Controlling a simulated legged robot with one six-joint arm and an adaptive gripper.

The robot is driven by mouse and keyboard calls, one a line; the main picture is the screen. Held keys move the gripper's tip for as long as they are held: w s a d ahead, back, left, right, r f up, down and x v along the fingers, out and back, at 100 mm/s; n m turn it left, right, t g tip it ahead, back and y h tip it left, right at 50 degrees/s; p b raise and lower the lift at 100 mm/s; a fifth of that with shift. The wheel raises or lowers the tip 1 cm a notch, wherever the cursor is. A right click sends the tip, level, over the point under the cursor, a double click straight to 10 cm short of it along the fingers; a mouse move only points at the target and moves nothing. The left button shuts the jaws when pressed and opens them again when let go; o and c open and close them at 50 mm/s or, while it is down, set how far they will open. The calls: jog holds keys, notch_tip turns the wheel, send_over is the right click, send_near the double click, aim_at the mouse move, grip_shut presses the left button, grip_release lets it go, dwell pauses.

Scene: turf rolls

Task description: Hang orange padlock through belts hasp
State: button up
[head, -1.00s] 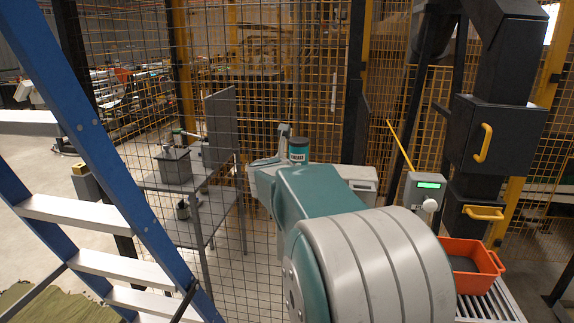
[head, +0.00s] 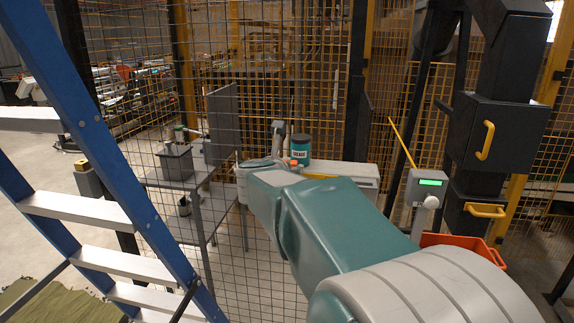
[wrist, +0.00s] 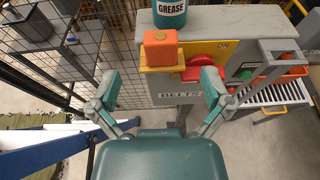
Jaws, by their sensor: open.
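The orange padlock (wrist: 161,48) is a blocky orange body on a yellow ledge (wrist: 160,68) at the front of a grey box (wrist: 215,20). Its shackle cannot be made out. In the head view a small orange patch of it (head: 295,163) shows beyond my arm. The box front carries a BELTS label (wrist: 180,94). A red rounded part (wrist: 199,66) sits on a yellow plate beside the padlock; I cannot tell which part is the hasp. My gripper (wrist: 162,88) is open and empty, its fingers spread to either side below the padlock in the wrist view.
A green grease tub (head: 301,148) stands on the box, just behind the padlock. Wire mesh fencing (head: 265,110) runs behind. A blue ladder (head: 110,150) is at left.

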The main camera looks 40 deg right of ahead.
jog(key=v, duration=0.5)
dwell(0.4)
jog(key=s+a+n+t+y, duration=0.2)
jog(key=a+n+t+y, duration=0.3)
jog(key=a+n+y, duration=1.2)
jog(key=s+a+f+n+g+h, duration=0.2)
jog(key=s+f+n, duration=0.5)
jog(key=n, duration=0.7)
jog(key=s+a+f+n+g+h, duration=0.3)
jog(key=s+f+n+g, duration=0.3)
jog(key=s+n, duration=0.5)
jog(key=a+f+n, duration=0.1)
jog(key=n, duration=0.3)
jog(key=shift+f+g+h, duration=0.3)
jog(key=shift+f, duration=0.1)
jog(key=shift+d, duration=0.1)
